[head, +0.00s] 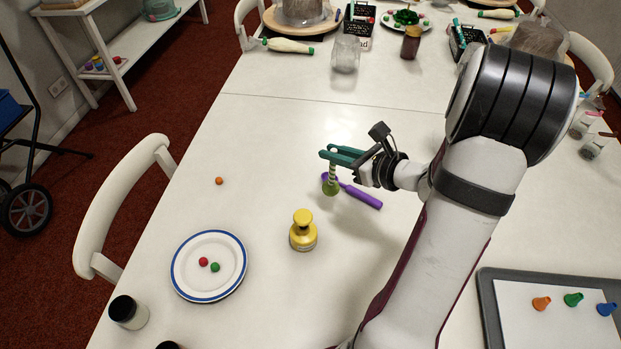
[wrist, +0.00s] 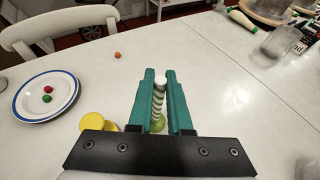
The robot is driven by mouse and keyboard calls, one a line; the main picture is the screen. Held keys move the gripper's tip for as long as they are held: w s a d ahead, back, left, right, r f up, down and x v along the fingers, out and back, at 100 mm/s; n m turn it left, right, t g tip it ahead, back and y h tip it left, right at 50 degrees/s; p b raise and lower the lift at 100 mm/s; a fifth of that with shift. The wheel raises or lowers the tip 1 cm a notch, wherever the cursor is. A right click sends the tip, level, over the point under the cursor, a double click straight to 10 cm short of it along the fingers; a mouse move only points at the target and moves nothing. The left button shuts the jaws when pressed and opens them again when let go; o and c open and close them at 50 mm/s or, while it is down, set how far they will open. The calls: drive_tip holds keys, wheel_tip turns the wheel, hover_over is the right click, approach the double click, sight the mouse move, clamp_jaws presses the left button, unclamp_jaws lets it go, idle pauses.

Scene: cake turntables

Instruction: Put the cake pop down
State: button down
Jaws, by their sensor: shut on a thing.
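My gripper (head: 333,153) has green fingers and is shut on the striped stick of the cake pop (head: 331,188). The cake pop hangs with its green ball down and its stick up between the fingers. In the wrist view, the white stick end shows between the fingertips of my gripper (wrist: 160,76), and the green ball of the cake pop (wrist: 158,125) shows lower down, partly hidden. The ball is low over the white table (head: 265,150); I cannot tell whether it touches the table.
A purple-handled tool (head: 361,196) lies right beside the cake pop. A yellow knobbed item (head: 303,232) stands nearby. A blue-rimmed plate (head: 178,279) holds red and green balls. A small orange ball (head: 219,181) lies left. A grey-edged tray (head: 489,310) holds coloured nozzles.

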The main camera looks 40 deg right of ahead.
drive_tip(key=w+a+f, duration=0.2)
drive_tip(key=w+f, duration=0.2)
drive_tip(key=f, duration=0.3)
drive_tip(key=shift+w+a, duration=0.25)
drive_tip(key=shift+a, duration=0.1)
drive_tip(key=shift+f, duration=0.1)
drive_tip(key=c, duration=0.8)
unclamp_jaws()
drive_tip(key=shift+f, duration=0.1)
drive_tip(key=shift+c, duration=0.2)
